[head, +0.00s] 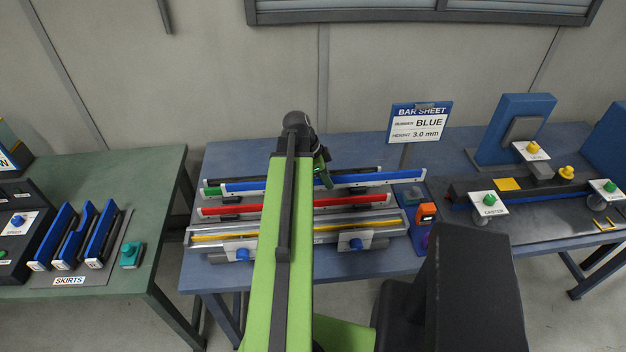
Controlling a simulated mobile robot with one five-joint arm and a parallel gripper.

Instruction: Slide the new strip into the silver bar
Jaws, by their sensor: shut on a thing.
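The silver bar (210,241) lies along the front of the blue table, with a yellow band (330,227) running along its length. Two plates with blue knobs sit at its front side. A long blue strip (385,180) with pale ends is level above the rear of the strip row, overlapping a green strip (211,190) behind it. My gripper (324,174) is at the middle of the blue strip and shut on it; its fingertips are partly hidden by my arm. The blue strip is behind the silver bar and apart from it. My arm hides the bar's middle.
A red strip (350,202) lies between the blue strip and the silver bar. A sign (418,123) reads rubber blue, height 3.0 mm. An orange device (426,213) stands right of the bar. A chassis with casters is at the right; a green table (110,180) with skirts is at left.

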